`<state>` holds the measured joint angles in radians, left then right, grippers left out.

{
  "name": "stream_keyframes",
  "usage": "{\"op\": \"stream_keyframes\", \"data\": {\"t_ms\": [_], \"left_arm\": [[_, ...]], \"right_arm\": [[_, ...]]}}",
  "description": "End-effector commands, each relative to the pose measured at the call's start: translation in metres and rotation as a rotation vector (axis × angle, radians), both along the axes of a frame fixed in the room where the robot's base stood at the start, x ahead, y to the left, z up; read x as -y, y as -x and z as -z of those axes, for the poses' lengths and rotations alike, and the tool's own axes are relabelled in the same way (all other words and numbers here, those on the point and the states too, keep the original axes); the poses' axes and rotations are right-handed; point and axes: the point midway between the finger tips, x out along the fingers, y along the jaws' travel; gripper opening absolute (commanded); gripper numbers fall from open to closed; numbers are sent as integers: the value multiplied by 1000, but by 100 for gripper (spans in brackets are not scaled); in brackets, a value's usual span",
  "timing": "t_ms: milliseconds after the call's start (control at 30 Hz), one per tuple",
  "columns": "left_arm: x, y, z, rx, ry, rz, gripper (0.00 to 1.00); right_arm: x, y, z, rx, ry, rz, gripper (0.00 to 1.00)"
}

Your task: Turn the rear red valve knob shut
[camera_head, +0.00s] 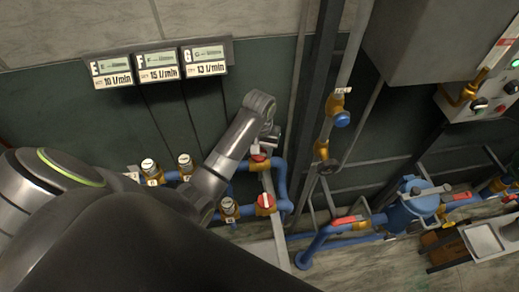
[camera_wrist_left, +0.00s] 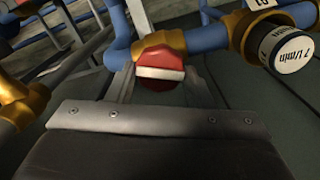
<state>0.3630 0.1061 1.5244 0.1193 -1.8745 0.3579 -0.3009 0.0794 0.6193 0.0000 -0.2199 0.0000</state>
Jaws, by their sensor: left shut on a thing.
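The rear red valve knob (camera_head: 258,162) shows as a small red patch on the blue pipework, mostly covered by my left gripper (camera_head: 262,150). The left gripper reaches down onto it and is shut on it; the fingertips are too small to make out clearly. The front red knob (camera_head: 265,201), with a white bar across it, sits nearer on the same pipework, clear of the gripper. My right gripper is not in view.
Brass-collared gauges (camera_head: 184,162) stand left of the knobs; one reading 7 l/min (camera_wrist_left: 288,50) shows close up. A vertical pipe with a blue knob (camera_head: 342,119) rises to the right. Three flow displays (camera_head: 158,66) hang on the wall. A blue pump (camera_head: 412,208) stands right.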

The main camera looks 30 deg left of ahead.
Motion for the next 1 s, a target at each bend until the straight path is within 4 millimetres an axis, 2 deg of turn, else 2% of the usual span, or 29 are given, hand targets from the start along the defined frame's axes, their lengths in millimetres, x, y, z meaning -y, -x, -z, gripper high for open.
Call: {"op": "stream_keyframes", "data": {"t_ms": [367, 700, 1000], "left_arm": [[3, 1, 0, -7, 7, 34, 20], [4, 2, 0, -6, 9, 354, 20], [4, 2, 0, -5, 10, 417, 20]], "right_arm": [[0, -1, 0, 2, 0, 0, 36], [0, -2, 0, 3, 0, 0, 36], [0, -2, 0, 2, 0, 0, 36]]}}
